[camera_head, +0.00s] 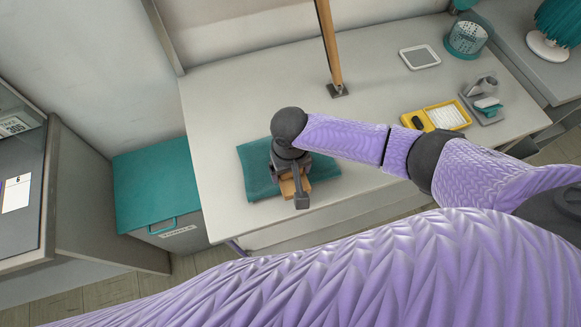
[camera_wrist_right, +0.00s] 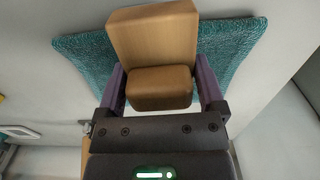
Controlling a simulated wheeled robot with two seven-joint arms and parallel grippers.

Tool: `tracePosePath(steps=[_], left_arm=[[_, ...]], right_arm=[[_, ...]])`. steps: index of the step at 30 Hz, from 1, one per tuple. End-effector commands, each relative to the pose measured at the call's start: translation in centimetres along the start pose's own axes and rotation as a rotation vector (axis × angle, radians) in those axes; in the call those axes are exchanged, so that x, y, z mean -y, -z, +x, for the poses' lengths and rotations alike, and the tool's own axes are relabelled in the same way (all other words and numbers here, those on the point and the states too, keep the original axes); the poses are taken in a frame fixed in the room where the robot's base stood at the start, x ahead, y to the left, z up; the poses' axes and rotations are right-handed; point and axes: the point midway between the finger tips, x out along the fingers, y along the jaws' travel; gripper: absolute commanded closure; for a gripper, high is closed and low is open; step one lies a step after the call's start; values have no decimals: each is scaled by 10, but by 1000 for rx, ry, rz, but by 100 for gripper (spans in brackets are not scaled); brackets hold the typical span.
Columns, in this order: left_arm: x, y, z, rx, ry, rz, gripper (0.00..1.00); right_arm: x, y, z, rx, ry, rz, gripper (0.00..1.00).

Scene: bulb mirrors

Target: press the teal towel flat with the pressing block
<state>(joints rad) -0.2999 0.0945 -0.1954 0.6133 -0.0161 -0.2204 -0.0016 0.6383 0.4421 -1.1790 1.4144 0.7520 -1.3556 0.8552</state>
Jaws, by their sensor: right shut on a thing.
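The teal towel (camera_head: 257,177) lies on the white table near its front left part. It also shows in the right wrist view (camera_wrist_right: 232,50), spread under the block. The wooden pressing block (camera_head: 290,188) is over the towel, mostly hidden by my right gripper in the head view. In the right wrist view the block (camera_wrist_right: 155,42) shows a wide base and a smaller handle part. My right gripper (camera_wrist_right: 160,90) is shut on that handle part. In the head view my right gripper (camera_head: 293,178) points down above the towel. Whether the block touches the towel is hard to tell. My left gripper is not seen.
A wooden post (camera_head: 329,45) rises from the table behind the towel. A yellow tray (camera_head: 436,117), a grey stand (camera_head: 483,105), a white-framed pad (camera_head: 419,57) and a teal perforated cup (camera_head: 467,37) stand to the right. A teal-lidded bin (camera_head: 155,185) is left of the table.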

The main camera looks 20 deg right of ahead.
Motion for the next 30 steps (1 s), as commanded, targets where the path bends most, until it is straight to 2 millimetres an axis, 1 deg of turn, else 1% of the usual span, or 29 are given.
tracePosePath(steps=[8,15,30], left_arm=[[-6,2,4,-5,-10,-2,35],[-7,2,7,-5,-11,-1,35],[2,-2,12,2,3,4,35]], right_arm=[[0,0,6,-1,1,0,67],[0,0,10,-1,2,0,67],[0,0,20,0,1,0,67]])
